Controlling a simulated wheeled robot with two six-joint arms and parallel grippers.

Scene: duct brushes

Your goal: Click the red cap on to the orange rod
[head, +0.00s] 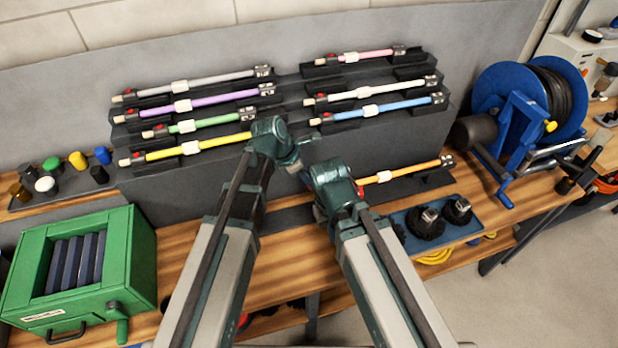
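The orange rod (400,173) lies in a dark holder on the lower right, with a white sleeve near its middle and a metal fitting at its right end. Its left end is hidden behind my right wrist. My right gripper (319,208) is just left of the rod and mostly covered by its own wrist. A small red patch shows beside it; I cannot tell if this is the red cap. No red cap shows clearly elsewhere. My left gripper (298,160) is above and left of the right one, near the yellow rod's right end; its fingers are not clear.
Several other coloured rods lie in holders on the grey rack (290,90). A tray of caps (60,197) and a green box (125,262) stand at left. A blue tray (460,235) with black brushes is at right, before a blue hose reel (505,100).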

